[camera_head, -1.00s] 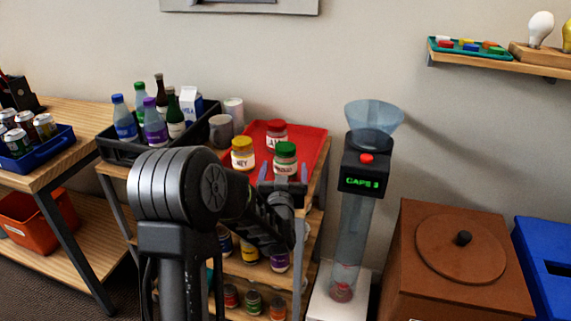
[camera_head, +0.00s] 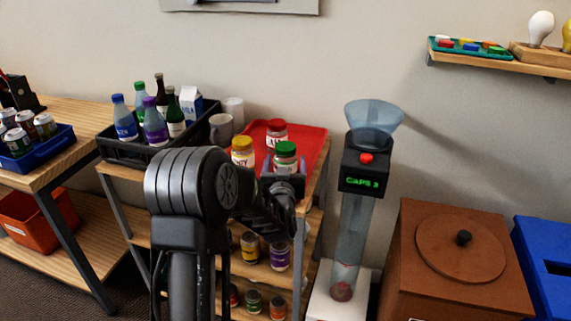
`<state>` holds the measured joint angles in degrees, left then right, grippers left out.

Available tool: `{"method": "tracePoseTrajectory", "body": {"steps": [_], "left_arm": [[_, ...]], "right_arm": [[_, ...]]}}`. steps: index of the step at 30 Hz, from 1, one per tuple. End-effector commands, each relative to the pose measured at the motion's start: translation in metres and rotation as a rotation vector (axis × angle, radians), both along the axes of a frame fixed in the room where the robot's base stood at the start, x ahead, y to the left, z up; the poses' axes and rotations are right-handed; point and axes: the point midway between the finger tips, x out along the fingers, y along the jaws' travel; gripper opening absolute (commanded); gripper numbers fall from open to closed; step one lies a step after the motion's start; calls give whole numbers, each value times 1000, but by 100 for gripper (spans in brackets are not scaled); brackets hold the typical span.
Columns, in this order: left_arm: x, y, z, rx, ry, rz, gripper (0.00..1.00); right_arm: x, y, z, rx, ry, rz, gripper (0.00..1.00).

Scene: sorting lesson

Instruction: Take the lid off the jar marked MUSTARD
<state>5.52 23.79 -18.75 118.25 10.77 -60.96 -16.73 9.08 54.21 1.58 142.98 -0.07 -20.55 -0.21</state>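Three lidded jars stand on a red tray (camera_head: 315,140). The one at the front right has a green lid (camera_head: 285,149); its label is mostly hidden by my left gripper, so I cannot read whether it says MUSTARD. A yellow-lidded jar (camera_head: 242,154) stands to its left and a red-lidded jar (camera_head: 276,131) behind it; their labels are partly covered. My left gripper (camera_head: 285,166) is at the green-lidded jar, its fingers apart on either side of it just below the lid. Contact cannot be made out. My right gripper is not in view.
A black crate (camera_head: 121,149) of bottles and grey and white mugs stand left of the tray. A clear tube with a funnel (camera_head: 374,115) and a "CAPS 3" display stands to the right, beside a brown box (camera_head: 461,290). Small jars fill the lower shelves.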

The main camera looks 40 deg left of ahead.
Motion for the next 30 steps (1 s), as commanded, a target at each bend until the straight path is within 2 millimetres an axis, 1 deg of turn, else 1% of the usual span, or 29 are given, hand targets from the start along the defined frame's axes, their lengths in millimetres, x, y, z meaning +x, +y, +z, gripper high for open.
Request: {"method": "tracePoseTrajectory", "body": {"steps": [1,2,23,30], "left_arm": [[0,0,0,0,0,0,71],[0,0,0,0,0,0,69],[0,0,0,0,0,0,12],[0,0,2,0,-2,0,12]], "right_arm": [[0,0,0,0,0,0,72],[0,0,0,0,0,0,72],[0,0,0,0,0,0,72],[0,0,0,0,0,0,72]]}}
